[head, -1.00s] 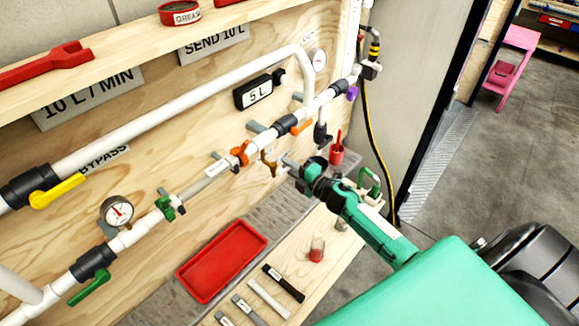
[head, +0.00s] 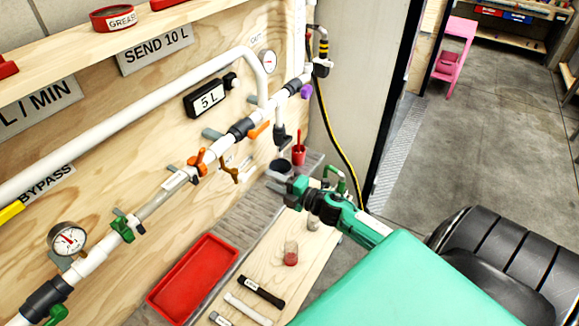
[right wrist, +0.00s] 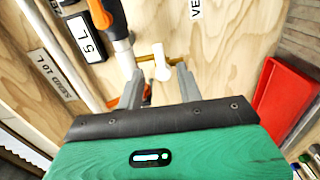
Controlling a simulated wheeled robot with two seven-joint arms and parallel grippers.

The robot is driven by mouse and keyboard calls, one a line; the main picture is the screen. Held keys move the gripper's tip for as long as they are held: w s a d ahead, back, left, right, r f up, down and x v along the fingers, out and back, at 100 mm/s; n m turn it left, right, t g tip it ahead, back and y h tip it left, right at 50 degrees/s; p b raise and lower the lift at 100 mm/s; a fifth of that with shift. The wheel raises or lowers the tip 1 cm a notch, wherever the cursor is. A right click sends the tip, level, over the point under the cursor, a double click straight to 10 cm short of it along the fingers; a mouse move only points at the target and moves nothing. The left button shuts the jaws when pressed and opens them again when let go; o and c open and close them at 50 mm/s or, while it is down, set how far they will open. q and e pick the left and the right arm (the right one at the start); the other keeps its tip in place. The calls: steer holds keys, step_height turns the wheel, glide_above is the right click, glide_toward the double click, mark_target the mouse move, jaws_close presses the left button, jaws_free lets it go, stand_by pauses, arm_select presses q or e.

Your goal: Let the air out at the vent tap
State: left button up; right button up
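A small brass-coloured tap (head: 230,174) hangs under the white pipe, right of an orange-handled valve (head: 199,162). I take it for the vent tap. In the right wrist view a brass bar (right wrist: 175,61) shows behind a white stub (right wrist: 161,65), in the space between my fingers. A cut-off label starting "VE" (right wrist: 196,8) is on the board there. My right gripper (head: 284,186) is to the right of the tap and slightly lower in the head view. In the wrist view the right gripper's fingers (right wrist: 159,88) are apart, holding nothing. My left gripper is out of view.
The white pipe carries a gauge (head: 67,239), a green-handled valve (head: 124,228) and a grey coupling. A 5 L display (head: 206,99) is above. Open floor is at right.

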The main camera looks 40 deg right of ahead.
steer(key=shift+b+v, duration=0.7)
steer(key=shift+v, duration=2.05)
